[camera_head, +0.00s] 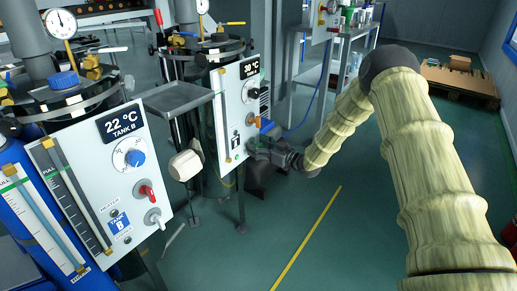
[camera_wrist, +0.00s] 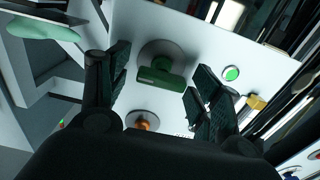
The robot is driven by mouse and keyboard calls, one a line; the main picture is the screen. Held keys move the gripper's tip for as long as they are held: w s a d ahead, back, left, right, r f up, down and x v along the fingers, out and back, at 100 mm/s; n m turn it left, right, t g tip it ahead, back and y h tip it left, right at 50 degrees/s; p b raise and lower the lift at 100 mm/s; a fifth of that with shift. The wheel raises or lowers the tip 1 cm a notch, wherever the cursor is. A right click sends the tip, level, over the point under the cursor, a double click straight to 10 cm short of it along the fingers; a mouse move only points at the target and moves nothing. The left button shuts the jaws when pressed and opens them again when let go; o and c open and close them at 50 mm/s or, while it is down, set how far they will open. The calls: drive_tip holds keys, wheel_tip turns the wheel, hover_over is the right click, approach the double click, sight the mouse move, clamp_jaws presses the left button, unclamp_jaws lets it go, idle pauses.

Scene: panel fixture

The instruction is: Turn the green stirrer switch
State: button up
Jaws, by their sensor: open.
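The green stirrer switch (camera_wrist: 160,73), a bar handle on a round grey base, is on a white panel in the wrist view. My gripper (camera_wrist: 159,78) is open, with one dark finger on each side of the switch and visible gaps between. In the head view my gripper (camera_head: 262,151) is at the lower right of the farther white panel (camera_head: 229,106), which has a 30 °C display. The green switch cannot be made out there, behind my gripper.
An orange knob (camera_wrist: 146,120) and a lit green lamp (camera_wrist: 231,73) are near the switch on the same panel. In the head view, the Tank B panel (camera_head: 95,200) stands nearer left, with a grey tray (camera_head: 177,98) between the panels.

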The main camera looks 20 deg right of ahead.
drive_tip(key=shift+w+a, duration=0.1)
drive_tip(key=c, duration=1)
drive_tip(key=shift+c, duration=0.2)
drive_tip(key=n+p, duration=0.2)
drive_tip(key=n, duration=0.1)
drive_tip(key=shift+a+r, duration=0.1)
drive_tip(key=n+p, duration=0.2)
drive_tip(key=n, duration=0.5)
drive_tip(key=n+p, duration=0.1)
drive_tip(key=n, duration=0.2)
drive_tip(key=shift+s+a+f, duration=0.1)
drive_tip(key=shift+s+f, duration=0.1)
drive_tip(key=shift+f+n+p, duration=0.2)
drive_tip(key=shift+n+p, duration=0.35)
drive_tip(key=shift+n, duration=1.95)
